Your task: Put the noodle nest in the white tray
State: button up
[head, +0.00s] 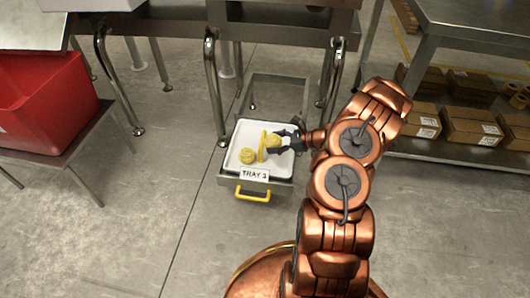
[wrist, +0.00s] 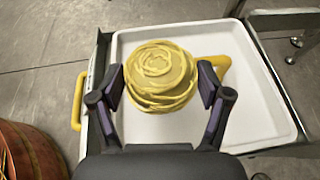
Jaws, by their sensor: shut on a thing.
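My gripper (wrist: 162,90) is shut on a yellow noodle nest (wrist: 160,77), one finger on each side of it. In the head view my gripper (head: 280,144) and the held nest (head: 274,141) are over the right half of the white tray (head: 243,131). I cannot tell how high the nest is above the tray floor. A second yellow nest (head: 248,156) lies in the tray's left part. In the wrist view the held nest hides most of the bar (wrist: 221,65) and the second nest is not visible.
The tray sits in a pulled-out metal drawer with a TRAY label (head: 254,175) and a yellow handle (head: 252,191). A red bin (head: 45,105) stands on a table at left. Cardboard boxes (head: 470,125) sit on a shelf at right. Steel table legs stand behind the drawer.

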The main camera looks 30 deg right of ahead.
notch_tip(320, 180, down, 10)
jog(key=b, duration=0.3)
jog(key=shift+f, duration=0.1)
dwell(0.3)
jog(key=o, duration=1.2)
